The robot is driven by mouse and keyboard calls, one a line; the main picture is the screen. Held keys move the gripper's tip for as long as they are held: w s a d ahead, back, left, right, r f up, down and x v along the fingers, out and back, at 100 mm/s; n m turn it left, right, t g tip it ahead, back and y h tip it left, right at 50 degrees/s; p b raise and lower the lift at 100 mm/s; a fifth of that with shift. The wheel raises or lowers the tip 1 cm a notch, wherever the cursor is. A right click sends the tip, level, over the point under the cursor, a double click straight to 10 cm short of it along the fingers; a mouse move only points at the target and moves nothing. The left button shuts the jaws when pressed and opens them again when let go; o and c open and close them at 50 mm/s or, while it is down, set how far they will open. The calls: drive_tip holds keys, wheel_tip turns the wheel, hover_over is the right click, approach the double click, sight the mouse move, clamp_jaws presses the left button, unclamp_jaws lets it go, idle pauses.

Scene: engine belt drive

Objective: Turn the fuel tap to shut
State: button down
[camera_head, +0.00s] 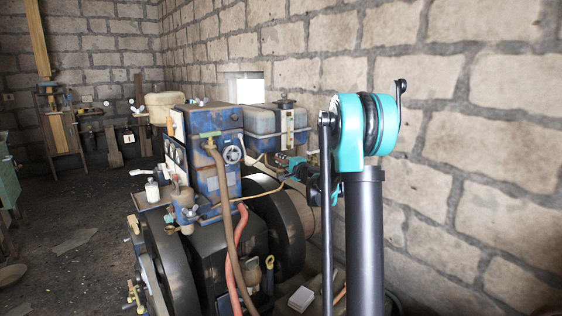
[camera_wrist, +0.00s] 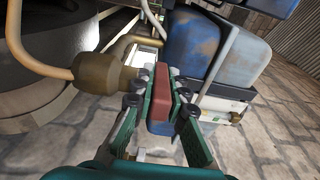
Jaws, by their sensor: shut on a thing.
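The fuel tap's red lever (camera_wrist: 161,92) shows in the wrist view between the two green fingers of my gripper (camera_wrist: 160,98), which are shut on it. A brass fitting (camera_wrist: 105,73) with a curved pipe lies just left of the fingers. The blue fuel tank (camera_wrist: 200,48) is beyond the lever. In the head view the worn blue tank (camera_head: 275,122) stands behind the engine, and my teal gripper (camera_head: 295,167) is below its right side. The tap is too small and covered there to read its angle.
The blue engine block (camera_head: 210,150) with dark flywheels (camera_head: 285,215) stands left of my arm. A thin fuel pipe (camera_head: 243,197) and a red hose (camera_head: 235,265) run along its front. A brick wall (camera_head: 470,140) is close on the right. Open floor (camera_head: 75,240) is at left.

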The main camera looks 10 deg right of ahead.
drive_tip(key=m+t+h, duration=0.1)
drive_tip(key=m+h, duration=0.2)
drive_tip(key=h, duration=0.2)
drive_tip(key=shift+a, duration=0.15)
drive_tip(key=m+h, duration=0.2)
drive_tip(key=h, duration=0.1)
drive_tip(key=m+h, duration=0.3)
drive_tip(key=h, duration=0.1)
drive_tip(key=m+g+h, duration=0.1)
drive_tip(key=h, duration=0.1)
drive_tip(key=m+g+h, duration=0.1)
drive_tip(key=m+h, duration=0.1)
drive_tip(key=h, duration=0.1)
drive_tip(key=shift+m+g, duration=0.3)
drive_tip(key=shift+g, duration=0.1)
drive_tip(key=m+g+h, duration=0.4)
drive_tip(key=g+h, duration=0.1)
drive_tip(key=shift+m+g, duration=0.3)
drive_tip(key=shift+m, duration=0.1)
drive_tip(key=shift+h, duration=0.4)
drive_tip(key=shift+d, duration=0.2)
drive_tip(key=c, duration=1.5)
unclamp_jaws()
drive_tip(key=shift+c, duration=0.2)
